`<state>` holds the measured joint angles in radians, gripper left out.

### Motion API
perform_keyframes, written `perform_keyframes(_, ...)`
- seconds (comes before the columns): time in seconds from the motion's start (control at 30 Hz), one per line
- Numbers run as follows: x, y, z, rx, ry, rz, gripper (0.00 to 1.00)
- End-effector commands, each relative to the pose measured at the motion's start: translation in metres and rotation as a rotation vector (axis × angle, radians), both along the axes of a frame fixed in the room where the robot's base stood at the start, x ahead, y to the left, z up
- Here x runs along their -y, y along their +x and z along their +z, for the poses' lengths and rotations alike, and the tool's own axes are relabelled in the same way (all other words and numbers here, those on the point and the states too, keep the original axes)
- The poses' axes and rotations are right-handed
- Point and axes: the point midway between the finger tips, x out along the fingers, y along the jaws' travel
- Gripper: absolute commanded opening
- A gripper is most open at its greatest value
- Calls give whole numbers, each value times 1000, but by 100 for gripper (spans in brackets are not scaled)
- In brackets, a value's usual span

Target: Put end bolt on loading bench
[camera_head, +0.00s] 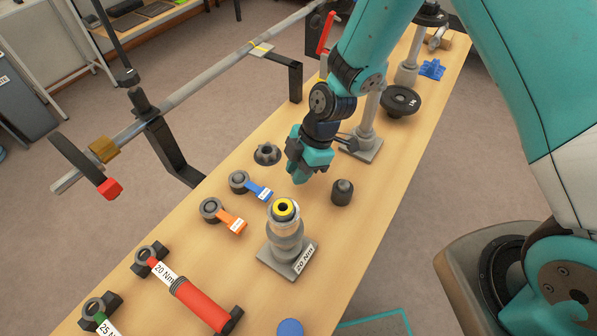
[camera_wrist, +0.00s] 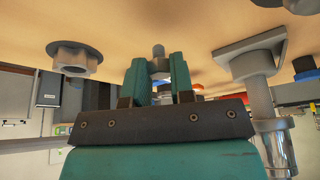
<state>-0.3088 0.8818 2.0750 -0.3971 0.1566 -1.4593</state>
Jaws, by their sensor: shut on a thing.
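My gripper (camera_head: 303,178) is over the middle of the wooden bench (camera_head: 395,185), pointing down. In the wrist view its two teal fingers (camera_wrist: 158,68) are shut on a small grey bolt-like piece (camera_wrist: 158,51), which I take to be the end bolt. The fingers hide part of it, and in the head view the gripper hides it. I cannot tell whether its tip touches the bench top (camera_wrist: 125,25). A dark stepped cylinder (camera_head: 342,193) stands on the bench just right of my gripper. A dark flanged knob (camera_head: 267,154) stands to its left.
A grey pedestal with a yellow-ringed top (camera_head: 285,230) stands in front. Blue (camera_head: 258,190) and orange (camera_head: 232,221) tagged levers and a red-handled tool (camera_head: 200,302) lie at left. A weight post (camera_head: 366,125) is close behind. A long bar (camera_head: 200,75) runs along the left side.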

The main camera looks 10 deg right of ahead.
Motion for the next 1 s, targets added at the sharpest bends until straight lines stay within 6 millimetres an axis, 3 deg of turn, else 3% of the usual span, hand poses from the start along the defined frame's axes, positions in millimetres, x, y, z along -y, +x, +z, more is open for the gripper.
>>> perform_keyframes(0.13, 0, 0, -15, -1, 0, -1, 0)
perform_keyframes(0.6, 0, 0, -24, 0, 0, -1, 0)
perform_keyframes(0.63, 0, 0, -23, 0, 0, -1, 27)
perform_keyframes(0.73, 0, 0, -22, 0, 0, -1, 48)
perform_keyframes(1.0, 0, 0, -21, 0, 0, -1, 48)
